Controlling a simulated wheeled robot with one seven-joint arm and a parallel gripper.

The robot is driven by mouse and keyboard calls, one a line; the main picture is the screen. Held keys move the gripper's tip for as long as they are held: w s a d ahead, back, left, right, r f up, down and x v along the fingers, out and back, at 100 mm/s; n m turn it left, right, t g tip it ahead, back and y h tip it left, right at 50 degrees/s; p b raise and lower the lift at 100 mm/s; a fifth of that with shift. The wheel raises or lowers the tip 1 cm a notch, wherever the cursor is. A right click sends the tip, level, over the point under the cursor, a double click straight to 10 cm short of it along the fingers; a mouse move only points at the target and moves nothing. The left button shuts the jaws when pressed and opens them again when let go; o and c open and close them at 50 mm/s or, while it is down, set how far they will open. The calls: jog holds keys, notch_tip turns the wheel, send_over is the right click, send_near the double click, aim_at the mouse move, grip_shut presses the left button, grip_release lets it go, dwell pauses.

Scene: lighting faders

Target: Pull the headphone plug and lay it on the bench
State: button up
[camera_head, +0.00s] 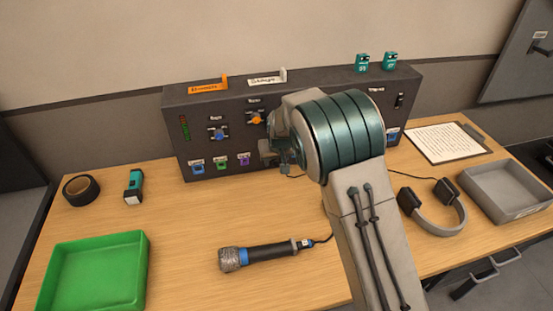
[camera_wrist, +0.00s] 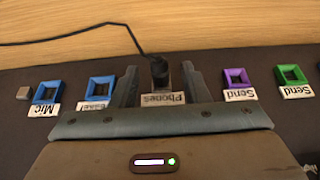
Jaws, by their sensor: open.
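The black headphone plug (camera_wrist: 160,70) sits in the panel at the socket labelled Phones in the wrist view. Its thin black cable runs off to the left there. My gripper (camera_wrist: 162,82) is open, with one finger on each side of the plug. I cannot tell whether either finger touches it. In the head view my gripper (camera_head: 270,152) is at the front of the dark panel (camera_head: 300,97), and my arm hides the plug. The headphones (camera_head: 443,226) lie on the right of the wooden bench (camera_head: 180,245).
A microphone (camera_head: 265,252) lies on the bench in front of the panel. A grey tray (camera_head: 505,206) and clipboard (camera_head: 445,142) are at right.

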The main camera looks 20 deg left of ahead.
grip_shut()
jog(key=shift+s, duration=0.1)
jog(key=shift+s+d+b, duration=0.4)
jog(key=shift+s+d, duration=0.2)
jog(key=shift+s, duration=0.35)
jog(key=shift+s+d+b, duration=0.4)
jog(key=shift+s+d, duration=0.2)
jog(key=shift+s, duration=0.3)
